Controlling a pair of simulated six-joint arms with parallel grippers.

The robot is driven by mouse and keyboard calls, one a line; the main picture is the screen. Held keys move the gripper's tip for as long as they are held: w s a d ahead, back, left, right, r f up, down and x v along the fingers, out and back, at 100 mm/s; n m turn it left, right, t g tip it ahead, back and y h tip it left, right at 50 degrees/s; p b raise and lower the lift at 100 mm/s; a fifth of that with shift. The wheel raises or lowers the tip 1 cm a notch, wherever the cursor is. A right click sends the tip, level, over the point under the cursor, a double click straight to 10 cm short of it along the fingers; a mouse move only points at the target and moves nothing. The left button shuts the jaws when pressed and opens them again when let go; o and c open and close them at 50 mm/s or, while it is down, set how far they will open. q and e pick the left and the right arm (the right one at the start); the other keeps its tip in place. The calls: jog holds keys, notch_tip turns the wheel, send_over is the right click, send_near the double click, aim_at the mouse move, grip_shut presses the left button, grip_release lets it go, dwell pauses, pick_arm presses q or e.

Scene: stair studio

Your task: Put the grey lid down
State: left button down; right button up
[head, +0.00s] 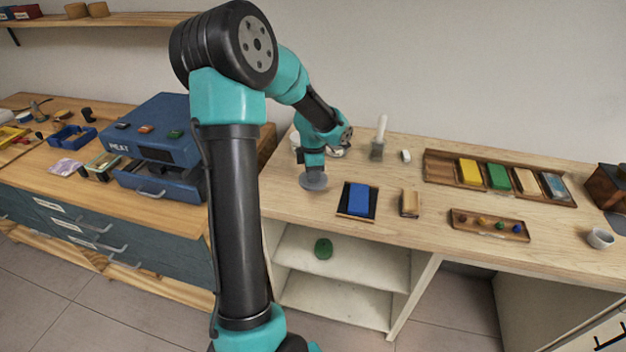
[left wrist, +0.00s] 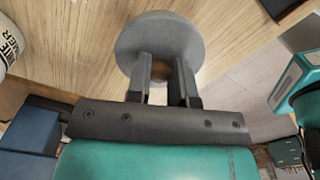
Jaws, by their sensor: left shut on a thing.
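The grey lid (head: 314,182) is a round disc below my left gripper (head: 313,172) in the head view, over the left part of the wooden worktop. In the left wrist view the grey lid (left wrist: 160,38) shows as a disc with a brown knob (left wrist: 161,71) between the fingers. My left gripper (left wrist: 163,82) is shut on that knob. I cannot tell whether the lid touches the worktop. My right gripper is not in view.
A blue block on a dark tray (head: 371,213) lies right of the lid. The worktop's front edge (head: 300,222) is near.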

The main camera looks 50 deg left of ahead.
pick_arm(q)
jog(key=shift+w+a, duration=0.15)
jog(key=shift+a, duration=0.1)
jog(key=shift+w+a+f, duration=0.1)
jog(key=shift+a+f, duration=0.05)
jog(key=shift+f, duration=1.65)
jog(key=c, duration=1)
grip_release()
jog(key=shift+f, duration=0.1)
notch_tip(320, 180, up, 12)
jog(key=shift+r, duration=0.15)
